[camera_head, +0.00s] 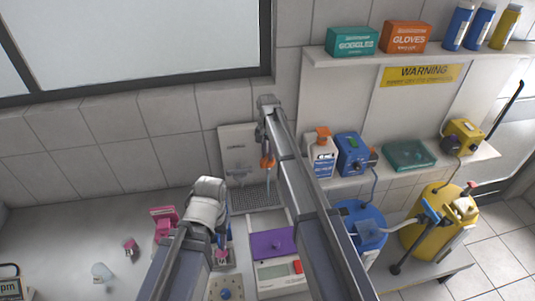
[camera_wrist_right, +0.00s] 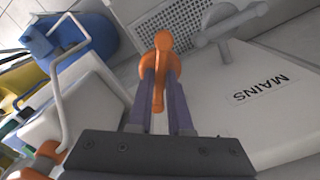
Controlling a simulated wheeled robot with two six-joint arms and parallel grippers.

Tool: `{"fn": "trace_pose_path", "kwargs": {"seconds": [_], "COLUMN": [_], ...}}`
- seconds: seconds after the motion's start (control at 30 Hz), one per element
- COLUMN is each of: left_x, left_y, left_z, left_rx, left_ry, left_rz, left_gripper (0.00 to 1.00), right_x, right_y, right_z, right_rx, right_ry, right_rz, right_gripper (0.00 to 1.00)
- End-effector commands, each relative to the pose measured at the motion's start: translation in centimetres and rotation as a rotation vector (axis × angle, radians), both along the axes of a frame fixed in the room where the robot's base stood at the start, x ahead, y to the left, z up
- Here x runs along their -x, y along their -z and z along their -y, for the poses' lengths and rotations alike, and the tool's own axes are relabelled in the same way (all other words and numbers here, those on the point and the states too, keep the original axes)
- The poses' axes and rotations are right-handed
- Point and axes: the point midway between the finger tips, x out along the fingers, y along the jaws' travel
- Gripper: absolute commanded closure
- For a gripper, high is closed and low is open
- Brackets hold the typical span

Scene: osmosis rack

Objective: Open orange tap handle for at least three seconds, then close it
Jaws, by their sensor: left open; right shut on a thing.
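The orange tap handle (camera_wrist_right: 161,60) stands between the two dark fingers of my right gripper (camera_wrist_right: 160,85) in the right wrist view, and the fingers are shut on it. In the head view the handle (camera_head: 267,161) is a small orange shape in front of the white panel, below the end of my right arm. A grey lever tap (camera_wrist_right: 214,30) and a MAINS label (camera_wrist_right: 263,90) are beside it in the wrist view. My left gripper (camera_head: 222,254) is open and low over the bench; its fingers are small and partly hidden by its wrist.
A perforated drain tray (camera_head: 256,198) lies below the tap. A purple-topped device (camera_head: 272,243) is on the bench between my arms. Pink items (camera_head: 163,220) stand left of my left wrist. Bottles and a blue device (camera_head: 352,155) sit on the right shelf.

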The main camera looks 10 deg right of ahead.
Motion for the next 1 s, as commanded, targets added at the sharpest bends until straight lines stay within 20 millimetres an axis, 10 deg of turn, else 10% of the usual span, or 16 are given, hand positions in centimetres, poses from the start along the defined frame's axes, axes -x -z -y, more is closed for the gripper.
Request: {"fn": "trace_pose_path", "kwargs": {"seconds": [0.4,0.43,0.67,1.0], "left_x": [0.0,0.0,0.0,0.0], "left_y": [0.01,0.01,0.01,-0.18], "left_z": [0.0,0.0,0.0,0.0], "left_rx": [0.0,0.0,0.0,0.0], "left_ry": [0.0,0.0,0.0,0.0], "left_rz": [0.0,0.0,0.0,0.0], "left_gripper": [0.5,0.5,0.5,0.5], "right_x": [0.03,0.03,0.01,0.0], "right_y": [0.01,0.01,0.01,-0.18], "right_z": [-0.01,-0.01,0.0,0.0], "right_rx": [0.0,0.0,0.0,0.0], "right_ry": [-0.005,-0.005,-0.005,-0.005], "right_rz": [0.0,0.0,0.0,0.0], "right_gripper": [1.0,0.8,0.54,0.53]}}
